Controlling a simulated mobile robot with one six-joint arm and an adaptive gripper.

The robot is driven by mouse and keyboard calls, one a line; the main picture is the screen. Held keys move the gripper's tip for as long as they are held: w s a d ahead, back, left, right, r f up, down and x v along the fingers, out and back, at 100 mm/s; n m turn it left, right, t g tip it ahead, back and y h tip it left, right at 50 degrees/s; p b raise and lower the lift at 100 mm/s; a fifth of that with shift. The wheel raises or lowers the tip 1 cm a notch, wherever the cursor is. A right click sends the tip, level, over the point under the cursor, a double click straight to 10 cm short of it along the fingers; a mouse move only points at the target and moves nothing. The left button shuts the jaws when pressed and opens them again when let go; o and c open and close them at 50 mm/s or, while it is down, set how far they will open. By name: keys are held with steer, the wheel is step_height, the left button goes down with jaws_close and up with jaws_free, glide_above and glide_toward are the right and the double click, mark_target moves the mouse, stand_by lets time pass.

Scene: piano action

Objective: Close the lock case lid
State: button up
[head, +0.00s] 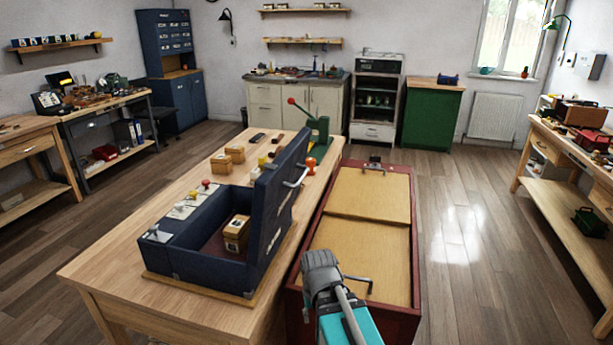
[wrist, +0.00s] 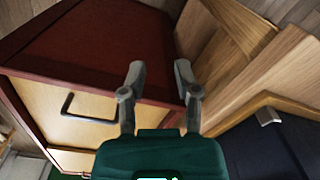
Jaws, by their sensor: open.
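The lock case (head: 205,262) is a dark blue box on the wooden table, with its lid (head: 280,205) standing up along its right side. The lid carries a metal handle (head: 297,178) on its outer face. A small wooden box (head: 237,232) sits inside the case. My gripper lies low at the front, right of the case, over the red chest's side; its fingers are hidden in the head view. In the wrist view my gripper (wrist: 160,80) is open with nothing between its fingers. A dark blue part of the case (wrist: 265,145) shows at lower right there, apart from the fingers.
The red chest (head: 411,235) with tan panels and dark handles stands right beside the table (head: 110,262). Small wooden boxes (head: 221,163), an orange knob (head: 311,164) and a green lever press (head: 318,130) stand behind the case. Floor to the right is clear.

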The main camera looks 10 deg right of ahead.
steer(key=r+p, duration=0.1)
steer(key=w+r+m, duration=0.1)
steer(key=r+m+p, duration=0.1)
steer(key=shift+w+d+r+y+p, duration=0.3)
steer(key=shift+w+r+p, duration=0.05)
steer(key=shift+w, duration=0.05)
jaws_close()
steer(key=w+d+r+m+t+y+p, duration=0.1)
steer(key=w+d+r+m+y+p, duration=0.1)
steer(key=w+d+r+m+p, duration=0.2)
steer(key=w+d+r+m+t+y+p, duration=0.2)
steer(key=w+d+r+m+p, duration=0.3)
steer(key=r+m+p, duration=0.5)
steer(key=w+d+r+m+t+y+p, duration=0.1)
steer(key=w+d+r+m+p, duration=0.3)
steer(key=r+p, duration=1)
steer(key=shift+w+d+r+m+t+y, duration=0.35)
steer(key=shift+w+r+m+y, duration=0.95)
steer(key=shift+r, duration=1.4)
steer(key=shift+s+m+h, duration=0.25)
steer(key=shift+m+h, duration=0.05)
steer(key=shift+h, duration=0.2)
